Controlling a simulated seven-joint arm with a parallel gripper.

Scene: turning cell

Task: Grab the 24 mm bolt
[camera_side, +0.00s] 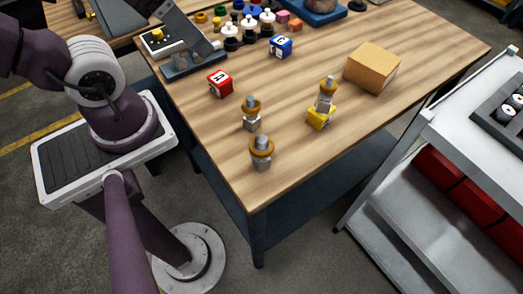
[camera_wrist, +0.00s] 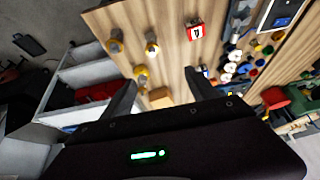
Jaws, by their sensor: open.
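Three grey bolts, each with a yellow-brown collar, stand on the wooden table in the side view. One bolt (camera_side: 262,153) is nearest the front edge, one (camera_side: 251,114) is just behind it, and one (camera_side: 326,95) stands on a yellow block (camera_side: 320,118) to the right. I cannot tell which is the 24 mm one. In the wrist view the bolts appear at upper left (camera_wrist: 115,43), (camera_wrist: 152,46) and (camera_wrist: 141,74). My gripper (camera_wrist: 160,77) is open and empty, well away from the bolts. Its fingers do not show in the side view.
A cardboard box (camera_side: 372,68) stands right of the bolts. A red letter block (camera_side: 220,83) and a blue one (camera_side: 281,47) stand behind them. Several small coloured parts crowd the table's far end. A metal cart (camera_side: 455,150) with red bins stands at right.

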